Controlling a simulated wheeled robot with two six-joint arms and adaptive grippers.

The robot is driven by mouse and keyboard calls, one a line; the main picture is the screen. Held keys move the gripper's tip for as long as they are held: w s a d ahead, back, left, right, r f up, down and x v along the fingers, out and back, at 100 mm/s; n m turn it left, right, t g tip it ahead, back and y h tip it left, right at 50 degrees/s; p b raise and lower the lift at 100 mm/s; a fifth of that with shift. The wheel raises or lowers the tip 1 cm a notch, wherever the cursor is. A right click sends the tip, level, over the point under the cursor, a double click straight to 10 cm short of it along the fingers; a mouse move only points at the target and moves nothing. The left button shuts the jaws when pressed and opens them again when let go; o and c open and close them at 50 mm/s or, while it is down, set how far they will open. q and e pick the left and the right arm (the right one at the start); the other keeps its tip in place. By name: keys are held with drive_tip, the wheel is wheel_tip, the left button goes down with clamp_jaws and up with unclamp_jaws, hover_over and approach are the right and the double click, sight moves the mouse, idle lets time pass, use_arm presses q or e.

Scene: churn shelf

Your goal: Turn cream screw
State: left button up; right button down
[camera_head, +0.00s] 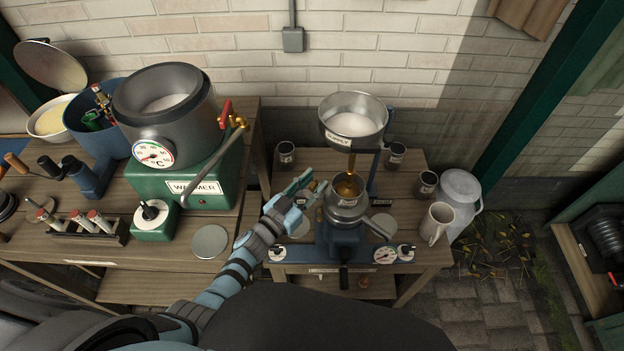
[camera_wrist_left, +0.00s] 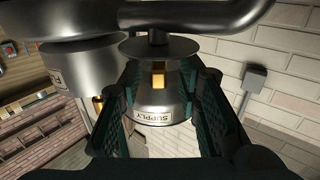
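The separator (camera_head: 342,238) stands on the right-hand table, with a metal bowl (camera_head: 347,196) below the supply tank (camera_head: 353,117). My left gripper (camera_head: 312,187) reaches in from the left and is close beside this bowl. In the left wrist view my left gripper (camera_wrist_left: 160,84) has its two dark fingers apart. A small square brass piece (camera_wrist_left: 158,77), perhaps the cream screw, shows between the fingertips, with visible gaps on both sides. The supply tank (camera_wrist_left: 166,117) appears behind it, its label upside down. I cannot tell how deep the piece sits between the fingers. My right gripper is not in view.
The green warmer (camera_head: 205,183) with its steel pot and red-handled tap (camera_head: 226,108) stands on the left table. A cream mug (camera_head: 436,223), dark cups (camera_head: 427,184) and a milk can (camera_head: 461,190) are right of the separator. A round disc (camera_head: 209,241) lies near the left table's front.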

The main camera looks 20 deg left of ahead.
sight(311, 184)
use_arm(q)
wheel_tip(311, 184, up, 10)
drive_tip(key=shift+f, duration=0.1)
drive_tip(key=shift+a, duration=0.1)
